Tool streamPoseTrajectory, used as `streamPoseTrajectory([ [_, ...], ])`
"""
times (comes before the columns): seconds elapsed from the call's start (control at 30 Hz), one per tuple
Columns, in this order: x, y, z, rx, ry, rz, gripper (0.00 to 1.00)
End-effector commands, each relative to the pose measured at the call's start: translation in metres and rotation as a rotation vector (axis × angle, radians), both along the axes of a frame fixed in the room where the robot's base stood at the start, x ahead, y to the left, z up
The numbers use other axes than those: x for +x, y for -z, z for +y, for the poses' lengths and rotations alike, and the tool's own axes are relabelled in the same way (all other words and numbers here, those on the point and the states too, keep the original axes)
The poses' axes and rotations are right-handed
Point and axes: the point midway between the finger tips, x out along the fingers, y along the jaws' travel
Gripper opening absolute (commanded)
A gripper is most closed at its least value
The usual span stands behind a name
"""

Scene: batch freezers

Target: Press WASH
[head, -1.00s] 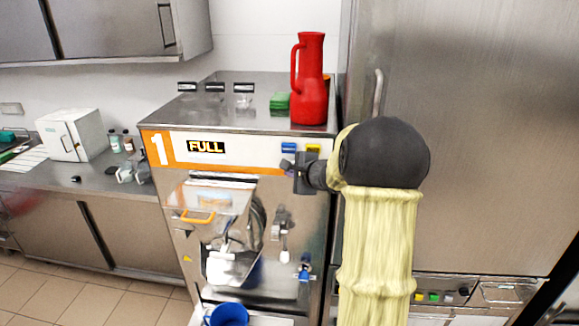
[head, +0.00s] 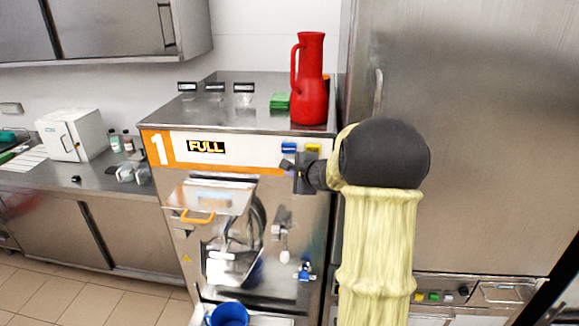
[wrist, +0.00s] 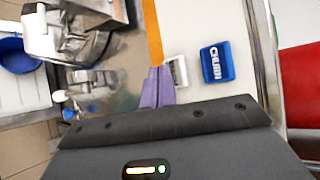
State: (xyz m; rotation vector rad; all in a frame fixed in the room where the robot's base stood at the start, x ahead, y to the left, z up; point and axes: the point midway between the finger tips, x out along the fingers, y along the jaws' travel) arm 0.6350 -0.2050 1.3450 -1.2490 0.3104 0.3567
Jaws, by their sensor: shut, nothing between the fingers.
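On the front panel of machine 1 are a blue button (head: 288,148) and a yellow button (head: 313,148). The blue one reads CHURN in the wrist view (wrist: 216,64); the yellow one's lettering is too small to read. A pale grey button or label (wrist: 177,72) sits below the blue one, its marking unreadable. No WASH lettering is legible. My gripper (head: 288,164) is at the panel just below the coloured buttons. Its purple fingertips (wrist: 157,88) are shut and empty, beside the pale grey piece. I cannot tell whether they touch it.
A red jug (head: 310,80) and a green block (head: 280,101) stand on the machine top. The FULL display (head: 206,147) is left of the buttons. The hopper with an orange handle (head: 197,217) is below. A blue bucket (head: 229,315) stands under the outlet. A steel cabinet (head: 480,130) is right.

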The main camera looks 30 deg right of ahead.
Motion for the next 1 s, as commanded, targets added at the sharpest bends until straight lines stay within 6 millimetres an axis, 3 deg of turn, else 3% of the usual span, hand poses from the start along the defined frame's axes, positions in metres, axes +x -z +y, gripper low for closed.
streamPoseTrajectory([
  [1.0,0.0085,0.0006,-0.0032,0.0,0.0,0.0,0.0],
])
